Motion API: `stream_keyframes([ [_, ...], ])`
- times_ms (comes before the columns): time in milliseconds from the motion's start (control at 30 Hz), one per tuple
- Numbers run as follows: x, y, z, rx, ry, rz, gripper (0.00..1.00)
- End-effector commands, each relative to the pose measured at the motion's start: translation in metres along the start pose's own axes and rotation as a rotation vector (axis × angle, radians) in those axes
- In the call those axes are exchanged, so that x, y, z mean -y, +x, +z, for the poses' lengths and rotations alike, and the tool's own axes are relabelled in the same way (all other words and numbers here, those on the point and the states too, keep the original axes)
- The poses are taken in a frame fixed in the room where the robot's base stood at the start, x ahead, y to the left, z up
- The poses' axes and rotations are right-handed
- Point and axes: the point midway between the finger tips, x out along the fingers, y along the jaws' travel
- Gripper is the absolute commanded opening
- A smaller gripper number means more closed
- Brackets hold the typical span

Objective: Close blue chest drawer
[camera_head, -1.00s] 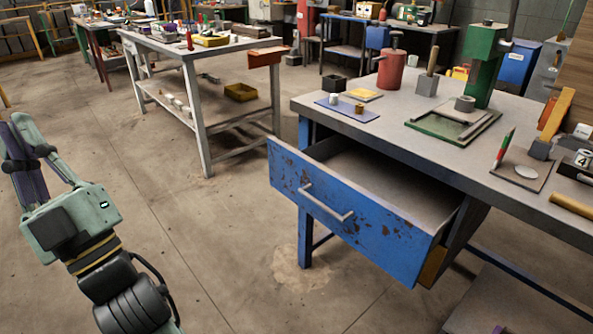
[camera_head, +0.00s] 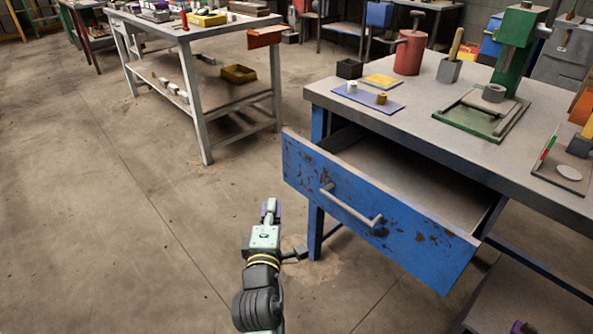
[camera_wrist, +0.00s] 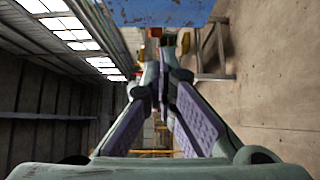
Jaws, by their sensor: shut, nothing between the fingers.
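The blue drawer (camera_head: 375,205), with worn paint and a grey bar handle (camera_head: 350,206), sticks well out of the grey-topped workbench (camera_head: 440,125). Its empty-looking inside shows behind the front panel. A blue surface with chipped paint, likely the drawer front (camera_wrist: 165,10), crosses the top of the wrist view.
A green press (camera_head: 515,60), a red canister (camera_head: 410,52) and a blue mat (camera_head: 368,98) stand on the workbench. A second grey table (camera_head: 200,38) is at the back left. The floor (camera_head: 90,230) to the left is clear.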

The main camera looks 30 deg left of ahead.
Motion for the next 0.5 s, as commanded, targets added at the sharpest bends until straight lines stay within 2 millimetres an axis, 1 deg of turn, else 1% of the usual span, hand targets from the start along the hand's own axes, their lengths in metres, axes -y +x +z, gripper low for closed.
stream_keyframes([
  [67, 0.000, 0.006, 0.001, 0.003, -0.004, -0.002, 0.00],
  [167, -0.002, 0.019, 0.000, 0.002, -0.003, 0.000, 0.00],
  [500, -0.002, 0.091, 0.000, 0.001, -0.001, 0.001, 0.00],
])
